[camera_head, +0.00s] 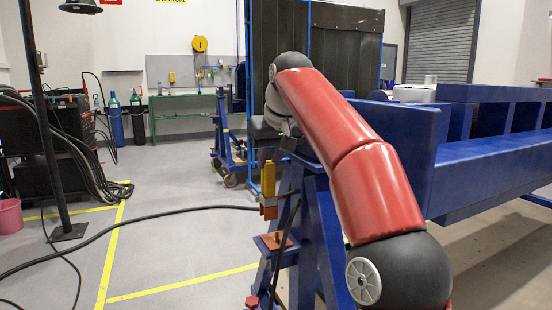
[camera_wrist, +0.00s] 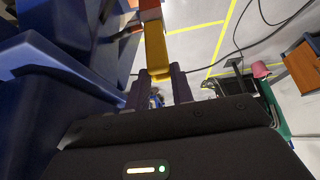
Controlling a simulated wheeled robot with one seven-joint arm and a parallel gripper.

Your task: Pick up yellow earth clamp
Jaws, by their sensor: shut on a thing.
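The yellow earth clamp (camera_head: 268,181) is upright in the head view, with an orange-brown lower end, at the near end of the blue jig frame. A small orange-brown plate (camera_head: 272,241) on a blue bracket lies just below it; I cannot tell whether they touch. In the wrist view the yellow clamp (camera_wrist: 155,48) runs between the two dark fingers of my gripper (camera_wrist: 158,76), which is shut on it. Its red-orange end points away from the gripper. In the head view my gripper's fingers are hard to make out.
The blue jig beam (camera_head: 490,165) fills the right side, close to my arm. A black cable (camera_head: 130,225) crosses the grey floor with yellow lines. Gas cylinders (camera_head: 117,122), a pink bucket (camera_head: 10,216) and a green bench (camera_head: 185,97) stand further left and back.

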